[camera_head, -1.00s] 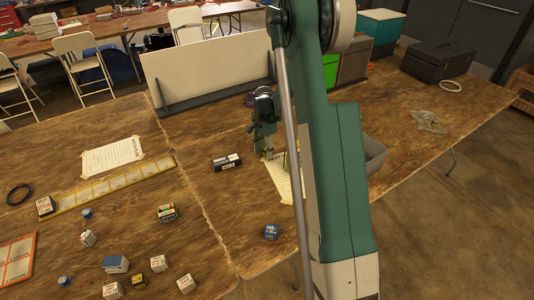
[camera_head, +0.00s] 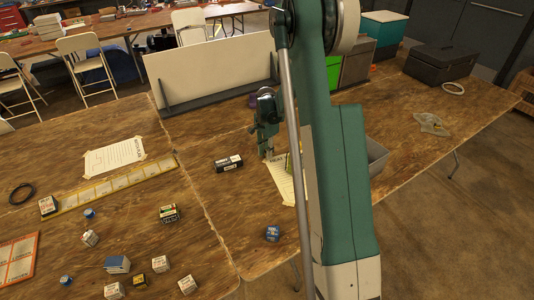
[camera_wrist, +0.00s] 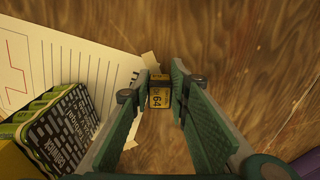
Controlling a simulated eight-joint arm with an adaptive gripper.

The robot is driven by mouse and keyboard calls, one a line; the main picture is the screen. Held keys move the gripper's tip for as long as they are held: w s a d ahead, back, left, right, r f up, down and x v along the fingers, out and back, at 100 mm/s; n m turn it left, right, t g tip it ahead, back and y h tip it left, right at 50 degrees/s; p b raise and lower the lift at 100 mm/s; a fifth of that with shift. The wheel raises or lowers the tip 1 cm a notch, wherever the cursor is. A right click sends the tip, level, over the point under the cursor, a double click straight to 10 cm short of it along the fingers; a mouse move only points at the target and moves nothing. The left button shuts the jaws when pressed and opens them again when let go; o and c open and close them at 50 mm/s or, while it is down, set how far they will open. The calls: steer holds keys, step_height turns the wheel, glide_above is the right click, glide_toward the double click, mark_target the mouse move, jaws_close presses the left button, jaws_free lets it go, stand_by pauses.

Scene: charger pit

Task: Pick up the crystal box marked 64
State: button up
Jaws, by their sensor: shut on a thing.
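The small yellow and black crystal box marked 64 (camera_wrist: 159,91) shows in the wrist view, between the tips of my gripper (camera_wrist: 159,88). The fingers are shut on it, one at each side, and its 64 faces the camera. In the head view my gripper (camera_head: 267,154) points down at the far part of the right table, beside a sheet of paper. I cannot make out the box there.
A lined paper sheet (camera_wrist: 62,60) and a dark-labelled box with green and yellow parts (camera_wrist: 60,125) lie left of the gripper. A black box (camera_head: 228,163) lies to its left on the table. A white panel (camera_head: 215,68) stands behind.

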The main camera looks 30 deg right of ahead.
steer(key=shift+r+p, duration=0.9)
steer(key=shift+r, duration=3.9)
